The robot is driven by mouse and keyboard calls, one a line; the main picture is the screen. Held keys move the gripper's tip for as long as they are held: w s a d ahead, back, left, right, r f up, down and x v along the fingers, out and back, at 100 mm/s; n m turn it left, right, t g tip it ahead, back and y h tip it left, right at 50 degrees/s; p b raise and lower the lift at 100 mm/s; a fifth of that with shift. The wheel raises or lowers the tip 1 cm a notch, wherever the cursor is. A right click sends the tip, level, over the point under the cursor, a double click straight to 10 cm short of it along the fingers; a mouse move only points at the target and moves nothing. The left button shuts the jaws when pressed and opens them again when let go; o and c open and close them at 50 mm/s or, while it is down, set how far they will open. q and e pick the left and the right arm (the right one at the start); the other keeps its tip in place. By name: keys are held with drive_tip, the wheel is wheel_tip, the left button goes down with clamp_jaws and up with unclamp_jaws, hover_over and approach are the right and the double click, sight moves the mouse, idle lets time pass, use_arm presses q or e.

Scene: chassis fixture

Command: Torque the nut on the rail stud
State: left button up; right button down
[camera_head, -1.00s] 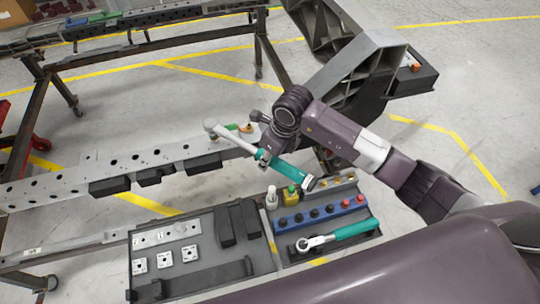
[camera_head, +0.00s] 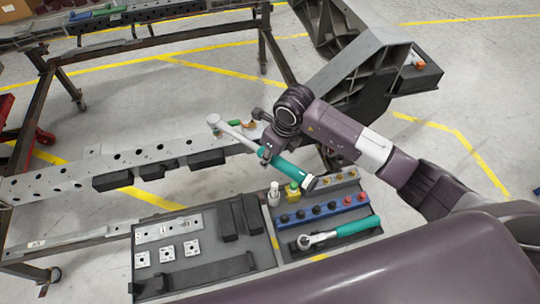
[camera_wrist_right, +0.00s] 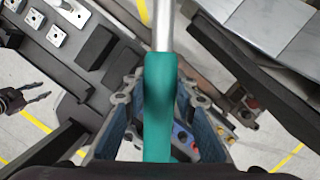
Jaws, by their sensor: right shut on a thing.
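My right gripper (camera_head: 268,157) is shut on the teal handle of a torque wrench (camera_head: 290,170). In the right wrist view the handle (camera_wrist_right: 160,100) lies between the fingers of this gripper (camera_wrist_right: 160,112), and the silver shaft points away. The wrench head (camera_head: 214,119) is over the far edge of the perforated rail (camera_head: 130,158). The stud and nut cannot be made out, so I cannot tell whether the head sits on the nut. My left gripper (camera_wrist_right: 28,98) seems to show small and dark at the left of the right wrist view; its opening is unclear.
A grey parts tray (camera_head: 200,276) holds plates and dark blocks. Green and orange items (camera_head: 245,124) lie by the rail.

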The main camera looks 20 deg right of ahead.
drive_tip(key=shift+w+r+p, duration=0.15)
drive_tip(key=shift+r+p, duration=0.45)
drive_tip(key=shift+r, duration=0.6)
drive_tip(key=shift+w+a+p+v, duration=0.15)
drive_tip(key=shift+p+v, duration=0.35)
drive_tip(key=shift+v, duration=0.3)
drive_tip(key=shift+w+a+p+v, duration=0.1)
drive_tip(key=shift+w+p+v, duration=0.05)
drive_tip(key=shift+p+v, duration=0.55)
drive_tip(key=shift+w+a+p+v, duration=0.15)
drive_tip(key=shift+p+v, duration=0.2)
drive_tip(key=shift+v, duration=0.55)
drive_tip(key=shift+d+r, duration=0.1)
